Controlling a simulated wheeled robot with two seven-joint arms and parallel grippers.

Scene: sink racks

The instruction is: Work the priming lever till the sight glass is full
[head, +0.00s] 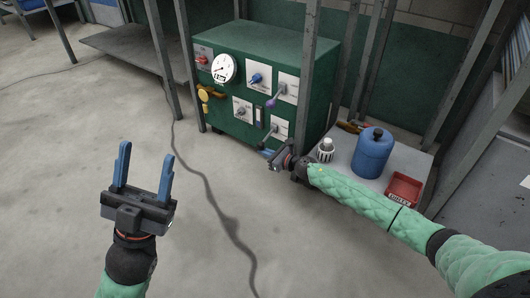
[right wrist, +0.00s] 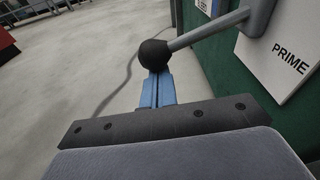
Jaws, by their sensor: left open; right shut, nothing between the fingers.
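The priming lever is a grey rod (right wrist: 210,30) with a black ball knob (right wrist: 155,54), beside a white plate marked PRIME (right wrist: 287,58). In the head view the lever (head: 270,130) is low on the green cabinet's front. A narrow dark upright strip (head: 260,117), apparently the sight glass, is left of the upper plates' edge; its level is too small to read. My right gripper (head: 267,153) is shut and empty, its blue fingertips (right wrist: 157,88) at the knob; I cannot tell whether they touch. My left gripper (head: 146,168) is open and empty above the floor.
A blue canister (head: 373,153) and red tray (head: 403,189) stand at right. A cable (head: 205,185) crosses open floor.

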